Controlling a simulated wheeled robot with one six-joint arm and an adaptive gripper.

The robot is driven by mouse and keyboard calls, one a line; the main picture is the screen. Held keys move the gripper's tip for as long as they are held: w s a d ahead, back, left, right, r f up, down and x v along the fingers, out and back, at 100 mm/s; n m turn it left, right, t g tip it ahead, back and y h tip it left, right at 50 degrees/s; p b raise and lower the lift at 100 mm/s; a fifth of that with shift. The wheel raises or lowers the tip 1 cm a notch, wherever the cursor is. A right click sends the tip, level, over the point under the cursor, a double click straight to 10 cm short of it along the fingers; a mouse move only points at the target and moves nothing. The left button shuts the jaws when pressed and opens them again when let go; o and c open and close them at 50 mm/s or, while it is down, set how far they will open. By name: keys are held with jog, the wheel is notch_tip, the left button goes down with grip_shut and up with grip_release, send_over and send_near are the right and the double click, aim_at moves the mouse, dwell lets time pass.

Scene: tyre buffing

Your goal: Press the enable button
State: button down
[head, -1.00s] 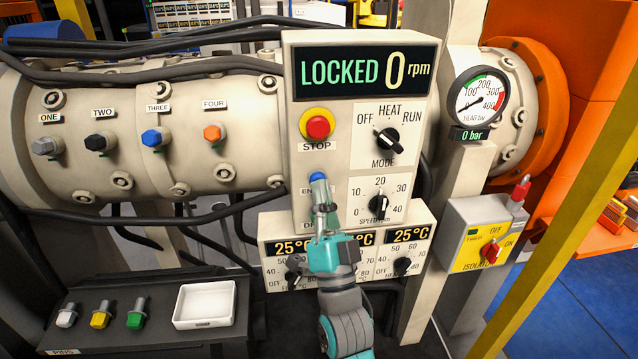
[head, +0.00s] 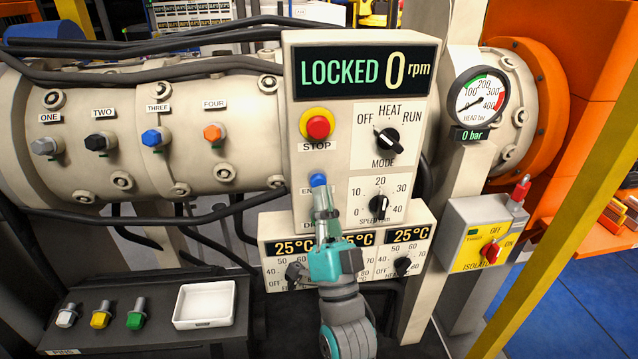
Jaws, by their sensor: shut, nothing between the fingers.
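The enable button (head: 318,180) is a small blue knob on the cream control panel (head: 300,218), below the red STOP button. Its label is mostly hidden behind my gripper; only "EN" shows. My gripper (head: 321,192) is shut and empty, with its tips pointing up at the panel just below the blue button. The tips overlap the button's lower edge in the picture; I cannot tell whether they touch it. The display (head: 364,72) reads "LOCKED 0 rpm". A label starting with "D" below the button is partly covered by my gripper.
The red STOP button (head: 318,127) sits above, the mode knob (head: 386,140) points near OFF, and the speed knob (head: 380,203) is close on the right. Heater dials (head: 402,266) line the lower panel. A yellow isolator box (head: 483,247) stands at the right.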

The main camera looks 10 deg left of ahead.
notch_tip(320, 180, down, 9)
jog(key=shift+r, duration=0.2)
dwell(0.6)
jog(key=shift+w, duration=0.1)
jog(key=shift+w+a, duration=0.1)
jog(key=shift+w, duration=0.2)
jog(key=shift+w+a, duration=0.15)
jog(key=shift+w, duration=0.3)
dwell(1.0)
jog(key=shift+s, duration=0.1)
jog(key=shift+s+d, duration=0.25)
jog(key=shift+s, duration=0.5)
